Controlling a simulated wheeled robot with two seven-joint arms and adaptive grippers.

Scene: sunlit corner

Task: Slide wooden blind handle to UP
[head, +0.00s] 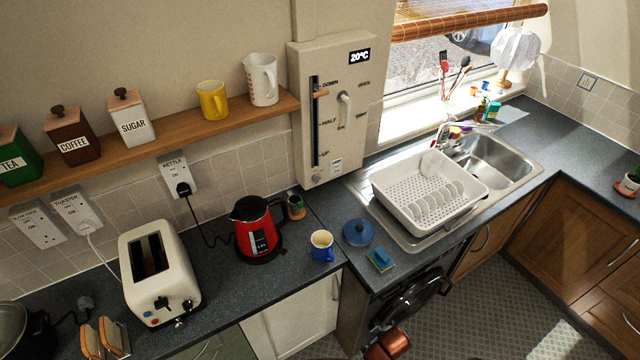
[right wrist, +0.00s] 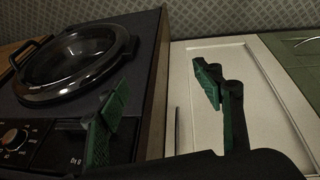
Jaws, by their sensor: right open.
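A cream wall panel (head: 301,120) hangs between the shelf and the window. A dark vertical slot runs down its left side, with DOWN marked at the top, HALF in the middle and smaller lettering near the bottom. The wooden blind handle (head: 321,94) sits in the slot a little below DOWN. The woven blind (head: 470,22) covers only the top of the window. My right gripper (right wrist: 161,92) is open and empty in the right wrist view, in front of the washing machine and a white cupboard door, away from the panel. My left gripper is not in view.
A wooden shelf (head: 170,122) with canisters and mugs ends at the panel. Below, the counter holds a toaster (head: 160,272), red kettle (head: 255,232) and blue mug (head: 321,246). A white dish rack (head: 400,205) stands by the sink.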

